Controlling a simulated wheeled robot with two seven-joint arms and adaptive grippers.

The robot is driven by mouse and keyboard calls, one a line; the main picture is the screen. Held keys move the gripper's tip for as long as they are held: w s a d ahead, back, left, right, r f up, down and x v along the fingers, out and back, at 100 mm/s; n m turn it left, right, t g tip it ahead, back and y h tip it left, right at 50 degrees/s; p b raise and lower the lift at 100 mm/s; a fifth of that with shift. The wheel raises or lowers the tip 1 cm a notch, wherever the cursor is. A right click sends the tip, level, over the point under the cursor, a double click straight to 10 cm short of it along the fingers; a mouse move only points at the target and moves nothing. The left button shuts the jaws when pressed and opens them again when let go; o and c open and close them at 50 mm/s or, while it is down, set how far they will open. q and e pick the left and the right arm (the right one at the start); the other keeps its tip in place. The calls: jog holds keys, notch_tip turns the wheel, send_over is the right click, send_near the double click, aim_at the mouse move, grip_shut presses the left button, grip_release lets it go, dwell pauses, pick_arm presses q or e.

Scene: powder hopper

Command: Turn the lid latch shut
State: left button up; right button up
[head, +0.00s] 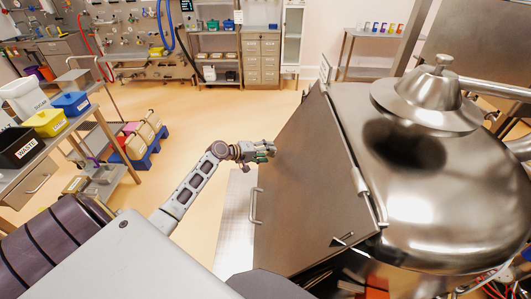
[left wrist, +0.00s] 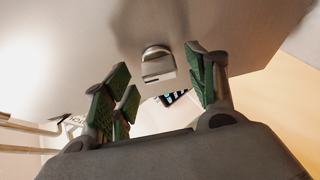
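A broad flat steel lid panel (head: 305,190) slopes down beside the round hopper (head: 405,205) in the head view. My left gripper (head: 268,150) is at the panel's left edge, away from the bar handle (head: 255,206). In the left wrist view a small metal latch (left wrist: 157,66) with a rounded top sticks out from a smooth panel surface. My left gripper's green-padded fingers (left wrist: 160,78) are spread on both sides of the latch, with gaps visible. The gripper holds nothing. In the head view I cannot make out the latch near the gripper. My right gripper is not in view.
A domed steel cap (head: 430,95) tops the hopper. At the left, a bench carries a yellow bin (head: 48,122), a blue bin (head: 70,103) and a black bin (head: 17,147). Cabinets (head: 261,57) stand at the back. The floor left of the panel is open.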

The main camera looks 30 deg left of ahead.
pick_arm(q)
jog(key=shift+s, duration=0.1)
jog(key=v, duration=1.2)
dwell(0.5)
dwell(0.7)
